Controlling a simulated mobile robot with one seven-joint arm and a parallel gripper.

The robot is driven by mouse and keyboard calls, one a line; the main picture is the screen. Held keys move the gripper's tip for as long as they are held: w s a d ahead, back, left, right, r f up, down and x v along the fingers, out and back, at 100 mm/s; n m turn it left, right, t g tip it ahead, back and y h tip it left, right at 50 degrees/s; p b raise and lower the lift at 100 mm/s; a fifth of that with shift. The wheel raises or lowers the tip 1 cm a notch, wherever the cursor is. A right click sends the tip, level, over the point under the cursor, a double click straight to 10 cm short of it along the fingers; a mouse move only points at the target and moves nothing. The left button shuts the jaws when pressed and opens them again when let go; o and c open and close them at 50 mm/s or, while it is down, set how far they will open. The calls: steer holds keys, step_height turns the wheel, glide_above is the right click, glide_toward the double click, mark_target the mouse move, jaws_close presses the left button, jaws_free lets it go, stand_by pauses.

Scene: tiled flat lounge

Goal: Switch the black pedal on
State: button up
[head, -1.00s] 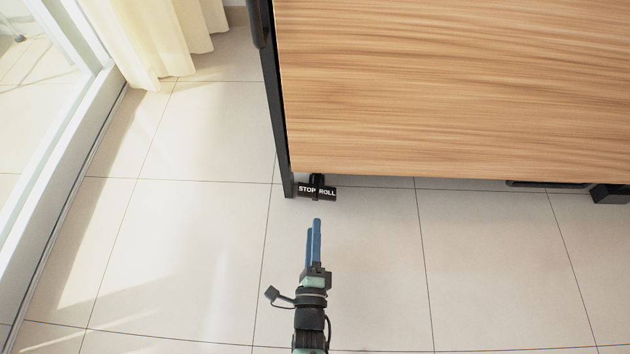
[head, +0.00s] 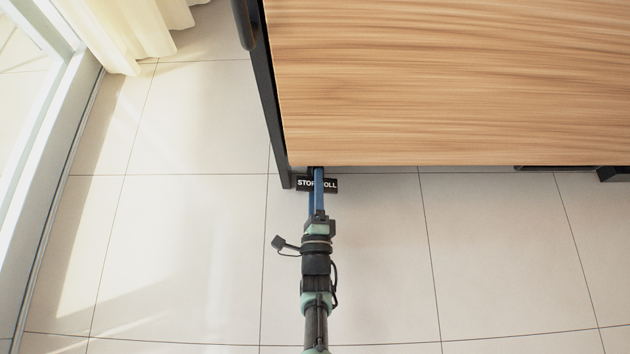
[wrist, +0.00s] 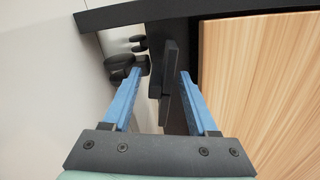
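The black pedal (head: 304,184) has white lettering and sits low at the table's front edge, beside the black leg. "STOP" and "OLL" show in the head view; my fingers cover the letter between. My gripper (head: 318,178) reaches over the pedal from the front, its blue fingers overlapping in that view. In the wrist view my gripper (wrist: 160,73) is open, with a gap between the fingertips. A dark upright plate (wrist: 169,68), which looks like the pedal, shows between them. I cannot tell whether a finger touches it.
The wood-topped table (head: 450,80) fills the upper right, with its black leg (head: 275,120) close left of the pedal. Dark round parts, probably a caster (wrist: 125,66), show beside one finger. Tiled floor (head: 190,240) is clear; a curtain (head: 130,30) hangs at upper left.

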jaws_close()
steer(key=n, duration=0.5)
steer(key=shift+a, duration=0.15)
stand_by(0.4)
steer(key=shift+o, duration=0.4)
jaws_free()
steer(key=shift+s, duration=0.1)
